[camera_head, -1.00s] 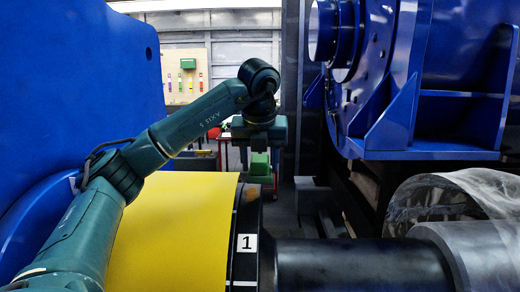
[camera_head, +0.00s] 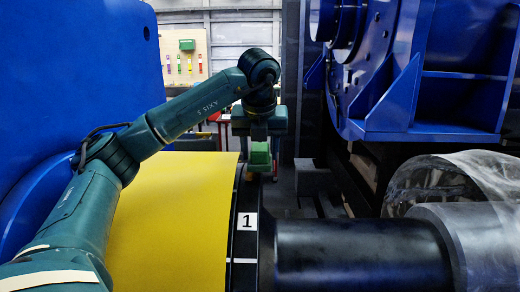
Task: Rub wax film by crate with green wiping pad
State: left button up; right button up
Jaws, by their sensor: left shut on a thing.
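My left arm comes in from the left over a yellow curved cover, and its left gripper (camera_head: 259,143) hangs down beyond the black shaft collar. It is shut on a green block (camera_head: 260,154), which looks like the green wiping pad. The fingers are small and partly hidden by the gripper body. Below the pad is darker green, which I cannot tell apart clearly from things behind. I cannot make out a wax film or a crate for certain. My right gripper is out of view.
The yellow cover (camera_head: 175,215) and black collar marked 1 (camera_head: 246,235) lie below my arm. A dark shaft (camera_head: 355,255) runs right to a cylinder under clear wrap (camera_head: 450,180). Blue machinery (camera_head: 460,60) stands right and a blue wall left. A tool board (camera_head: 184,72) is behind.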

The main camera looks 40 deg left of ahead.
pick_arm(q)
jog(key=shift+f+b, duration=0.7)
jog(key=shift+f, duration=0.25)
jog(key=shift+s+a, duration=0.1)
